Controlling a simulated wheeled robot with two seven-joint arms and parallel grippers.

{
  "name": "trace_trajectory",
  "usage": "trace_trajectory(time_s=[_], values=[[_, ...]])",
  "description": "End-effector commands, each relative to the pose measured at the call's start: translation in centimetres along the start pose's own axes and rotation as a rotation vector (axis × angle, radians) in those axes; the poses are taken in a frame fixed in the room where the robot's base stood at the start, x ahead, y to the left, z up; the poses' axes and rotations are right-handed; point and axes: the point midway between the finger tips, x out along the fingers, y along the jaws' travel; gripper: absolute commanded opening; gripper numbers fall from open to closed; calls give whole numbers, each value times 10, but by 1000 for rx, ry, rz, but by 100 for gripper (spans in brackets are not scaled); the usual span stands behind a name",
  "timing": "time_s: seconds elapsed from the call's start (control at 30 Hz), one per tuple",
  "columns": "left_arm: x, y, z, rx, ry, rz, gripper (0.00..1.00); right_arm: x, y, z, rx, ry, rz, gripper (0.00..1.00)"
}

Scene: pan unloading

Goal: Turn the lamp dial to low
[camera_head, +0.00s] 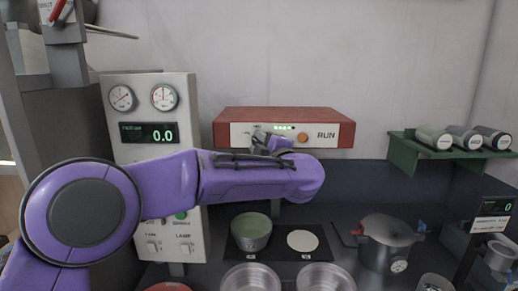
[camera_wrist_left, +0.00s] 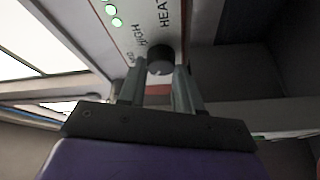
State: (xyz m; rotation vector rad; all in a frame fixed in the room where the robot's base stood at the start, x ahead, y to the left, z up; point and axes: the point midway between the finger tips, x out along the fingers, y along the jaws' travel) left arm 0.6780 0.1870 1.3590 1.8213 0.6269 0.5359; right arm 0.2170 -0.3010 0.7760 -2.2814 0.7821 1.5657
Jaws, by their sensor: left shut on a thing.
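The lamp is a red box (camera_head: 285,114) on the back wall, with a pale front panel, small green lights and an orange button beside the word RUN. My left gripper (camera_head: 268,140) is at the left part of that panel and hides the dial in the head view. In the left wrist view the dark round dial (camera_wrist_left: 160,60) sits between the two fingertips of my left gripper (camera_wrist_left: 159,88), which is shut on it. Labels HEAT, HIGH and a partly covered one show beside the dial. The dial's pointer setting cannot be read. My right gripper is not in view.
A panel with gauges (camera_head: 150,100) and a 0.0 display stands left. A green bowl (camera_head: 251,231) and a pale disc (camera_head: 302,240) sit on a dark mat below. A pot (camera_head: 387,242) stands right, under a green shelf (camera_head: 425,157) with several cylinders.

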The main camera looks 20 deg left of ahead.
Motion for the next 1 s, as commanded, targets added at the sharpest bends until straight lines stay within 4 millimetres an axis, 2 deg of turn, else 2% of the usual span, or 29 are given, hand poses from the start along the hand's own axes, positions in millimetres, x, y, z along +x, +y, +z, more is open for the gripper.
trace_trajectory(time_s=[0.4, 0.9, 0.93, 1.0], values=[[0, 0, 1, -144, -15, -66, 3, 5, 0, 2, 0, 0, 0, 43], [0, 2, 0, -160, -17, -71, 3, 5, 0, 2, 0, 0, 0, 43], [0, 2, 0, -160, -16, -71, 40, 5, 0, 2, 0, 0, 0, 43], [0, 2, 0, -160, -16, -71, 59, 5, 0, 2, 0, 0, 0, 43]])
